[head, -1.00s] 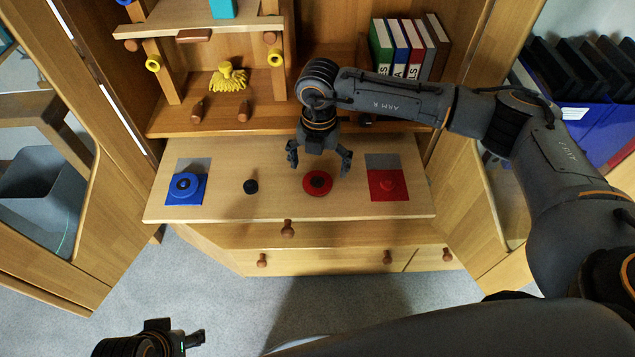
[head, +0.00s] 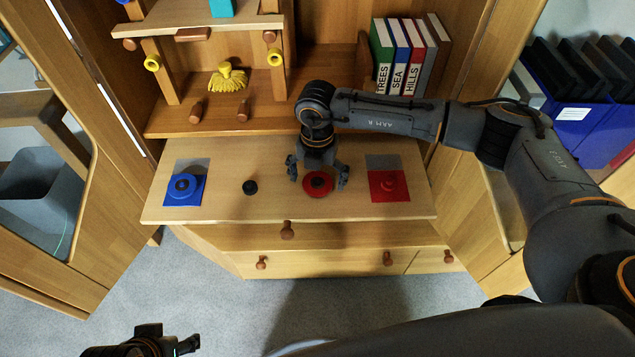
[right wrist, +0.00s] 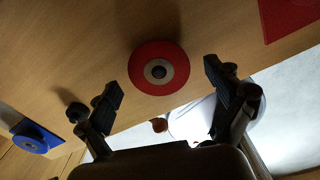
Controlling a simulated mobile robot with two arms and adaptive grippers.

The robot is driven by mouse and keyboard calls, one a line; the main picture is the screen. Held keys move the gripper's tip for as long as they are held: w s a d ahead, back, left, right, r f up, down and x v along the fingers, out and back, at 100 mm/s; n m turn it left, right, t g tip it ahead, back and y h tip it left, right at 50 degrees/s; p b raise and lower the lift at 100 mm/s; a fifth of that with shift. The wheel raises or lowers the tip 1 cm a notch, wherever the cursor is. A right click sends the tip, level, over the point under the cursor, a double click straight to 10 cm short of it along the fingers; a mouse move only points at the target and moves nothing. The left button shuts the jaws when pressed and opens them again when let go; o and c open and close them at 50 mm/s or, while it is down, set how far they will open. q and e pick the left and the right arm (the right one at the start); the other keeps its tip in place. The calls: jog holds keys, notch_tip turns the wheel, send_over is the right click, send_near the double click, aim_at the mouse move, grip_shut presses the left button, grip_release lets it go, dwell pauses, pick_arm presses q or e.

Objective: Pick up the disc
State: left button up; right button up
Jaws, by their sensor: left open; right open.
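A red disc (head: 317,184) with a dark knob lies on the pull-out wooden board (head: 280,205), right of its middle. My right gripper (head: 318,182) is open just above it, with one finger to each side. In the right wrist view the red disc (right wrist: 158,68) shows ahead of and between the two open fingers (right wrist: 163,95), and the fingers do not touch it. A second red disc (head: 389,184) sits on a red square at the right. A blue disc (head: 182,187) sits on a blue square at the left. My left gripper (head: 190,345) is open at the bottom left, away from the board.
A small black knob (head: 250,187) stands on the board between the blue disc and the middle red disc. Above are a shelf with upright books (head: 408,55) and a yellow brush (head: 229,78). Open cabinet doors flank the board.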

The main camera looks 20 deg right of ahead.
jog(key=shift+f, duration=0.1)
jog(key=c, duration=1)
jog(key=shift+c, duration=0.2)
